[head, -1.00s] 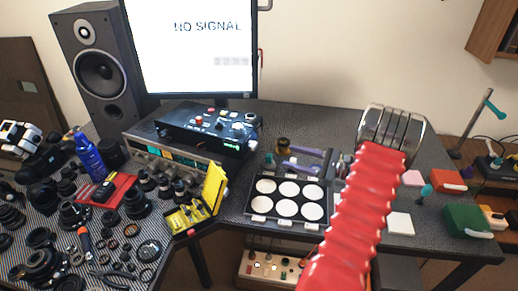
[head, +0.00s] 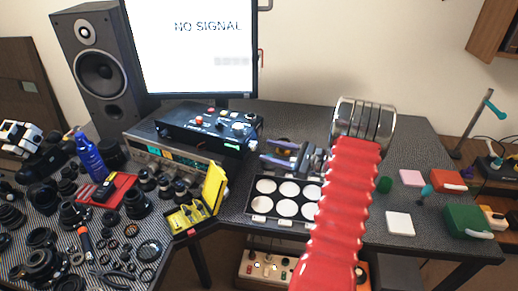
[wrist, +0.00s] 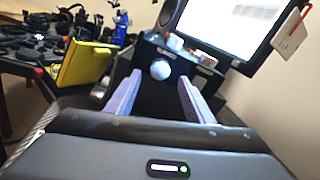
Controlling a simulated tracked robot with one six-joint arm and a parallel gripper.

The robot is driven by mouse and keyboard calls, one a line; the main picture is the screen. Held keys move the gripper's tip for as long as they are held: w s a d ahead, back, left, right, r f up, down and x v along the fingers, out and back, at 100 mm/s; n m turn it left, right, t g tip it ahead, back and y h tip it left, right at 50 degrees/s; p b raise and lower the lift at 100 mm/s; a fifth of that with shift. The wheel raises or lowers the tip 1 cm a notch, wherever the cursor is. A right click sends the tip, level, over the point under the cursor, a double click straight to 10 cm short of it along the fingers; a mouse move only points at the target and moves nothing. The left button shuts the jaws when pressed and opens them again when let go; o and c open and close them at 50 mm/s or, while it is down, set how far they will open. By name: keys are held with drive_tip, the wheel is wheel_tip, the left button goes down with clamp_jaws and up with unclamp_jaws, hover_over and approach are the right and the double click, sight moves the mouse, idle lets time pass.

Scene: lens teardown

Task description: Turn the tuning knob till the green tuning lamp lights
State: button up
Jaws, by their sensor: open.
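The black control box (head: 185,123) sits on the silver receiver, with a red button and several small controls on top. A pale round knob (head: 238,127) near its right end looks like the tuning knob. It also shows in the wrist view (wrist: 160,70), ahead of and between my fingers. My gripper (head: 272,155) is open, with purple-grey pads, to the right of the box. In the wrist view my gripper (wrist: 158,80) holds nothing, and the knob appears beyond the tips, apart from them.
The monitor (head: 195,60) reading NO SIGNAL stands behind the box. The receiver (head: 150,153) lies under it. An open yellow case (head: 213,187) and a tray of white discs (head: 262,218) are in front. Lenses crowd the left bench.

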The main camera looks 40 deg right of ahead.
sight(256, 147)
drive_tip(key=x, duration=0.5)
drive_tip(key=shift+c, duration=0.2)
drive_tip(key=c, duration=1)
drive_tip(key=shift+n, duration=0.7)
drive_tip(key=o, duration=1)
drive_tip(key=shift+o, duration=0.2)
drive_tip(key=shift+s, duration=0.1)
